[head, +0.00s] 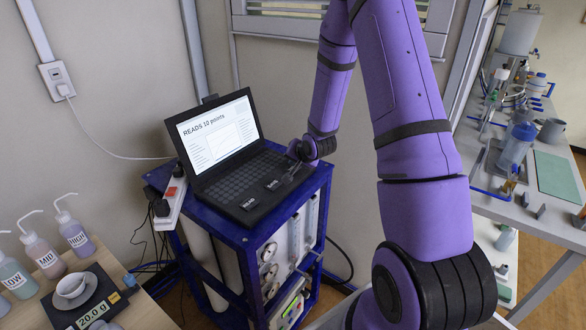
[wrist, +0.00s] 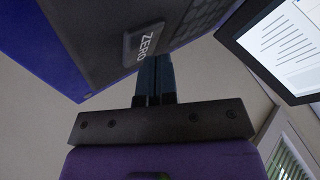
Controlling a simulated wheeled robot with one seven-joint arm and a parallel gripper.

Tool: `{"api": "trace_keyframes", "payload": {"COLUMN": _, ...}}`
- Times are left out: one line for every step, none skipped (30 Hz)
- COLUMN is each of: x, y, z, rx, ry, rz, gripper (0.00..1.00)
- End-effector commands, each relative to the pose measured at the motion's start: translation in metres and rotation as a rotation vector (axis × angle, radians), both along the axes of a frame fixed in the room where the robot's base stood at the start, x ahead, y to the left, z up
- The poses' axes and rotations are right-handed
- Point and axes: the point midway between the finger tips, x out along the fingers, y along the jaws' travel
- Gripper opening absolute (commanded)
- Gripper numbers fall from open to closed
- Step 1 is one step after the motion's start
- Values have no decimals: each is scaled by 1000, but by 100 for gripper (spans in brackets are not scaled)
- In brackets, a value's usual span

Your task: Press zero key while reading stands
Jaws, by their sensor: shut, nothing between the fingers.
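An open black laptop (head: 250,181) stands on a blue-framed cart, its lit screen (head: 217,130) reading "READS 10 points". Two raised labelled keys sit at its front edge. The right one is the zero key (head: 273,184); in the wrist view the key (wrist: 146,43) shows "ZERO" plainly. The other key (head: 249,203) is nearer the left front corner, its label small. My gripper (wrist: 155,62) is shut and empty, its fingertips at the zero key's edge. I cannot tell whether they touch it. In the head view the fingers are small and dark beside the laptop's right side.
At lower left, a scale (head: 89,303) reading 20.0 g holds a white cup, beside several wash bottles (head: 76,233). A cluttered bench (head: 480,190) stands at right.

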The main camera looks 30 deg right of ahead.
Motion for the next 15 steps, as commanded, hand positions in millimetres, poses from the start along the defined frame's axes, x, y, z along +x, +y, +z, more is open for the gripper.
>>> {"api": "trace_keyframes", "payload": {"x": 0, "y": 0, "z": -1, "rx": 0, "ry": 0, "rz": 0, "gripper": 0}}
{"api": "trace_keyframes", "payload": {"x": 0, "y": 0, "z": -1, "rx": 0, "ry": 0, "rz": 0, "gripper": 0}}
{"api": "trace_keyframes", "payload": {"x": 0, "y": 0, "z": -1, "rx": 0, "ry": 0, "rz": 0, "gripper": 0}}
{"api": "trace_keyframes", "payload": {"x": 0, "y": 0, "z": -2, "rx": 0, "ry": 0, "rz": 0, "gripper": 0}}
{"api": "trace_keyframes", "payload": {"x": 0, "y": 0, "z": -2, "rx": 0, "ry": 0, "rz": 0, "gripper": 0}}
{"api": "trace_keyframes", "payload": {"x": 0, "y": 0, "z": -3, "rx": 1, "ry": 1, "rz": 1, "gripper": 0}}
{"api": "trace_keyframes", "payload": {"x": 0, "y": 0, "z": -3, "rx": 1, "ry": 1, "rz": 1, "gripper": 0}}
{"api": "trace_keyframes", "payload": {"x": 0, "y": 0, "z": -3, "rx": 1, "ry": 1, "rz": 1, "gripper": 0}}
{"api": "trace_keyframes", "payload": {"x": 0, "y": 0, "z": -4, "rx": 1, "ry": 1, "rz": 1, "gripper": 0}}
{"api": "trace_keyframes", "payload": {"x": 0, "y": 0, "z": -4, "rx": 1, "ry": 1, "rz": 1, "gripper": 0}}
{"api": "trace_keyframes", "payload": {"x": 0, "y": 0, "z": -4, "rx": 1, "ry": 1, "rz": 1, "gripper": 0}}
{"api": "trace_keyframes", "payload": {"x": 0, "y": 0, "z": -5, "rx": 1, "ry": 1, "rz": 1, "gripper": 0}}
{"api": "trace_keyframes", "payload": {"x": 0, "y": 0, "z": -5, "rx": 1, "ry": 1, "rz": 1, "gripper": 0}}
{"api": "trace_keyframes", "payload": {"x": 0, "y": 0, "z": -5, "rx": 1, "ry": 1, "rz": 1, "gripper": 0}}
{"api": "trace_keyframes", "payload": {"x": 0, "y": 0, "z": -6, "rx": 1, "ry": 1, "rz": 1, "gripper": 0}}
